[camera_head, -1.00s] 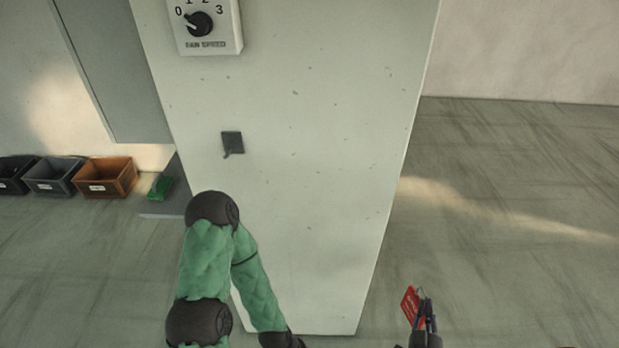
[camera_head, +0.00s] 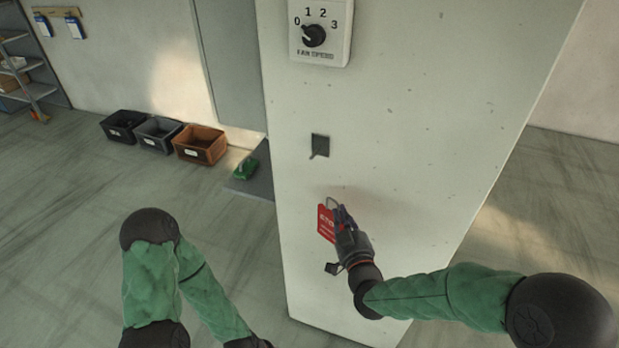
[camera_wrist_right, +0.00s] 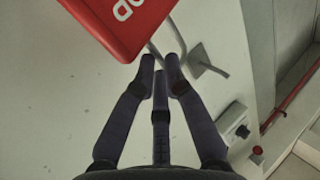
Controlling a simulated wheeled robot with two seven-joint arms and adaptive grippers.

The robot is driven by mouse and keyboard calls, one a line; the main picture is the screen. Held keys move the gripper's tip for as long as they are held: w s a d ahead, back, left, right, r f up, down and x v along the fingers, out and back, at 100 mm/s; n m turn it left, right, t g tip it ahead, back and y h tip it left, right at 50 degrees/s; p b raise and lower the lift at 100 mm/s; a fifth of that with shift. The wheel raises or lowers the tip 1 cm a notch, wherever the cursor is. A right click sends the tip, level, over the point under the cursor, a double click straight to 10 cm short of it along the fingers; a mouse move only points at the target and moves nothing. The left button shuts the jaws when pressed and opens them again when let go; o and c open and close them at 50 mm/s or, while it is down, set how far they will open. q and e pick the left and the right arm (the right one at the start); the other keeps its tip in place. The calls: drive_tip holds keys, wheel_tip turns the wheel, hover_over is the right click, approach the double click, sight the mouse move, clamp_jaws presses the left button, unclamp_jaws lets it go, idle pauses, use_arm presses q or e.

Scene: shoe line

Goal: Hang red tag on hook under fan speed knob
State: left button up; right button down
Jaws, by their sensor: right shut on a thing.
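My right gripper (camera_head: 342,211) is shut on the red tag (camera_head: 326,223), holding it by a grey loop in front of the white pillar. The tag hangs left of the fingers. The dark hook (camera_head: 320,147) is on the pillar above the gripper, below the fan speed knob (camera_head: 314,36). In the right wrist view the tag (camera_wrist_right: 115,20) fills the upper left, beyond the closed fingertips (camera_wrist_right: 162,68). The hook (camera_wrist_right: 203,62) shows just right of them, apart from the tag. My left gripper is out of view; only its arm shows.
The pillar (camera_head: 420,130) has a clear face around the hook. Black, grey and orange bins (camera_head: 200,144) stand on the floor at the left, with a green object (camera_head: 246,169) beside the pillar. Shelves (camera_head: 28,75) are at the far left.

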drive_tip(key=s+a+r+n+y+p, duration=0.25)
drive_tip(key=a+r, duration=0.55)
drive_tip(key=r, duration=0.5)
drive_tip(key=shift+m+g, duration=0.35)
drive_tip(key=shift+g, duration=0.05)
drive_tip(key=shift+w+d+f, duration=0.1)
drive_tip(key=shift+w+d, duration=0.35)
drive_tip(key=shift+w, duration=0.85)
drive_tip(key=shift+w+d+f, duration=0.1)
drive_tip(key=shift+w+d, duration=0.4)
drive_tip(key=shift+w, duration=0.8)
drive_tip(key=shift+w+d+f, duration=0.1)
drive_tip(key=shift+w+d, duration=0.35)
drive_tip(key=shift+w, duration=0.85)
drive_tip(key=shift+w+d+r, duration=0.1)
drive_tip(key=shift+w+d, duration=0.2)
drive_tip(key=shift+w, duration=0.3)
drive_tip(key=b, duration=0.1)
drive_tip(key=w+f+b, duration=0.1)
drive_tip(key=shift+w+f+b, duration=0.15)
drive_tip(key=shift+f+b, duration=0.1)
drive_tip(key=shift+b, duration=0.15)
drive_tip(key=shift+d, duration=0.1)
